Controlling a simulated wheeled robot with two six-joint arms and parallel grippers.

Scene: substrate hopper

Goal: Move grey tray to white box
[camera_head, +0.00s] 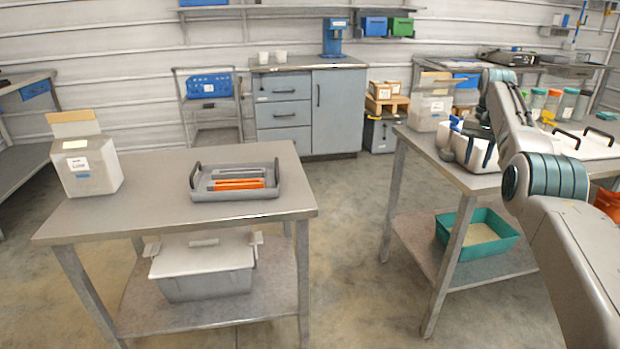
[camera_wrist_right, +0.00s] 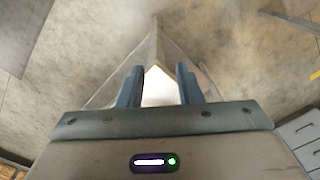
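The grey tray (camera_head: 235,209) with two dark handles lies on the left table, with orange and grey bar-like items in it. A white box (camera_head: 92,178) with a label and a raised tan flap stands on the same table, left of the tray and apart from it. My right gripper (camera_head: 471,142) is over the right table, far from the tray. Its two blue fingers (camera_wrist_right: 159,92) stand apart in the right wrist view. A pale shape shows between and beyond them; I cannot tell what it is. My left gripper is out of view.
The left table (camera_head: 150,225) has free room between box and tray. A lidded grey bin (camera_head: 205,282) sits on its lower shelf. The right table holds jars and white containers, with a teal bin (camera_head: 478,250) below. Open floor (camera_head: 350,220) lies between the tables.

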